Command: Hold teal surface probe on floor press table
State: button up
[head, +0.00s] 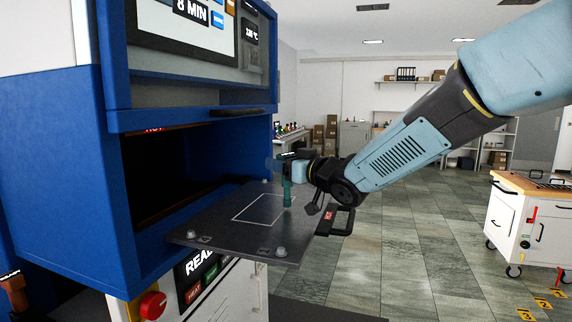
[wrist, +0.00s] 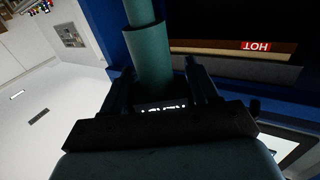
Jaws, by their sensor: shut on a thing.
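The teal surface probe (head: 287,190) stands upright over the pulled-out press table (head: 215,238), within or near the right part of its white outlined square. Its lower end appears to meet the plate, but I cannot tell for certain whether it touches. My gripper (head: 290,172) is shut on the probe, reaching in from the right. In the wrist view the teal probe (wrist: 148,50) runs between the two dark fingers of my gripper (wrist: 152,85). The table is a dark grey plate in front of the blue floor press (head: 60,150).
The press opening (head: 175,170) is dark, with a HOT label in the wrist view (wrist: 256,46). A black handle (head: 343,220) is at the plate's right edge, and bolts sit at its corners. A red button (head: 152,305) is below. A white cart (head: 525,225) stands right; floor between is clear.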

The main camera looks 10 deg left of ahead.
jog(key=shift+f, duration=0.5)
dwell(1.2)
jog(key=shift+r, duration=0.1)
jog(key=shift+r, duration=3.45)
